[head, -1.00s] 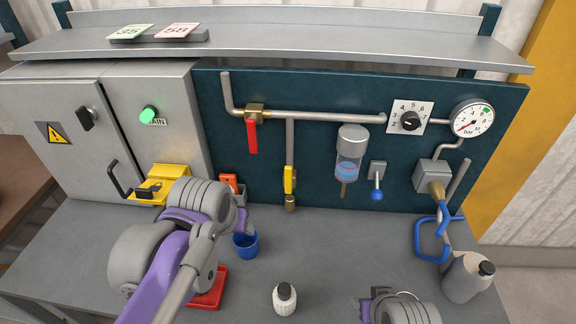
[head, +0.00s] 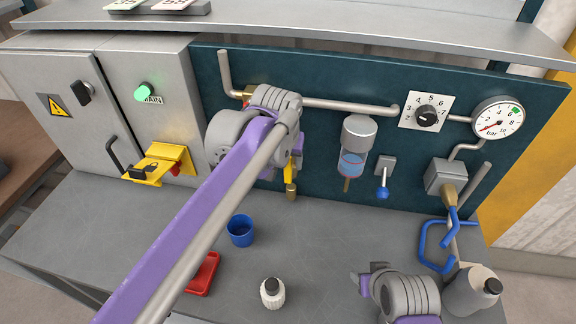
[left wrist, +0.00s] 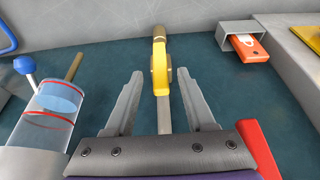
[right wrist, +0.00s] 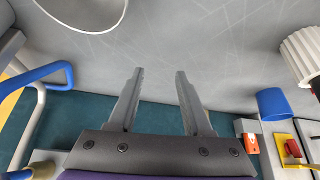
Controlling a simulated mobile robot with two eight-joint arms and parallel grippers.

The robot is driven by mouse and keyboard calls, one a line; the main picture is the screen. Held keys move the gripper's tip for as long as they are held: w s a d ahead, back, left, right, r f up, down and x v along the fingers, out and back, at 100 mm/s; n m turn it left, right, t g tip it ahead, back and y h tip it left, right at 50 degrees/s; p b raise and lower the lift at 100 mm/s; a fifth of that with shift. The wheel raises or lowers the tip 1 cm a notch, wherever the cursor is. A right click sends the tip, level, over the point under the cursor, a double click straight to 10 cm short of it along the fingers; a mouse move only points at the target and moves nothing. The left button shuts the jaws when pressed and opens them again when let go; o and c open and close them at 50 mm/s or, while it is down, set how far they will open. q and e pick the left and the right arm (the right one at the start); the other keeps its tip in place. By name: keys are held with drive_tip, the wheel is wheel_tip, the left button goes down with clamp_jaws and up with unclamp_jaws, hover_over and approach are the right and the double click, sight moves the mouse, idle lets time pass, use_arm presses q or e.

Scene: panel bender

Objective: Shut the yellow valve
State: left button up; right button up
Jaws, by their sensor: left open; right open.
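The yellow valve's handle (left wrist: 160,67) lies in line with its vertical pipe on the dark green panel. In the head view its lower part (head: 290,171) shows beside my left gripper, which hides the rest. My left gripper (left wrist: 158,74) is open, one finger on each side of the pipe, with the yellow handle between and just beyond the fingertips. I cannot tell whether a finger touches it. My right gripper (right wrist: 160,72) is open and empty over the bench; it shows in the head view low on the right (head: 367,281).
A red handle (left wrist: 257,150) is close beside my left gripper. A glass filter bowl (head: 353,163) and a blue-tipped lever (head: 383,191) are right of the valve.

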sight(288, 164)
use_arm(q)
drive_tip(key=shift+x, duration=1.8)
clamp_jaws()
